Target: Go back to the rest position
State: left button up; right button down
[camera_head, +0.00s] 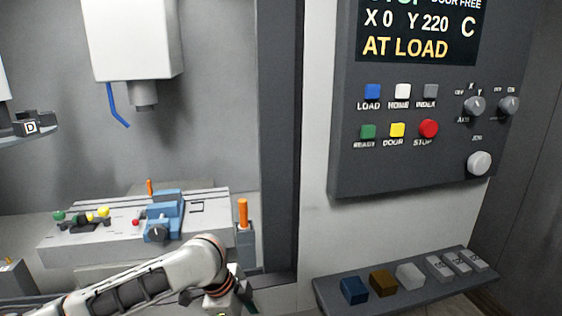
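My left arm comes in from the lower left, and its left gripper (232,296) is at the bottom edge, in front of the machine opening's lower sill. The gripper is partly hidden by its own wrist and cut off by the picture's edge, so its fingers do not show clearly. I cannot see anything held in it. My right gripper is not in view.
The machine table (100,238) carries a blue vise (164,215); an orange-handled tool (243,214) stands near the door post (280,130). The control panel (420,180) reads "AT LOAD". A shelf (335,290) holds several blocks. The wall below the panel is clear.

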pick_arm(q)
jog(key=s+d+f+n+t+h, duration=0.2)
jog(key=s+d+f+n, duration=0.1)
jog(key=f+n, duration=0.15)
jog(key=s+d+f+n+t+h, duration=0.2)
jog(key=d+f+n, duration=0.1)
jog(key=f, duration=0.3)
jog(key=s+a+f+n+t+y, duration=0.2)
jog(key=s+a+f, duration=0.3)
jog(key=s+a, duration=0.3)
jog(key=s+a+f+n+t+y, duration=0.2)
jog(key=s+a+f+n, duration=0.3)
jog(key=a, duration=0.7)
jog(key=s+f+y, duration=0.1)
jog(key=s, duration=0.1)
jog(key=shift+s+a+f, duration=0.15)
jog(key=shift+s+a, duration=0.25)
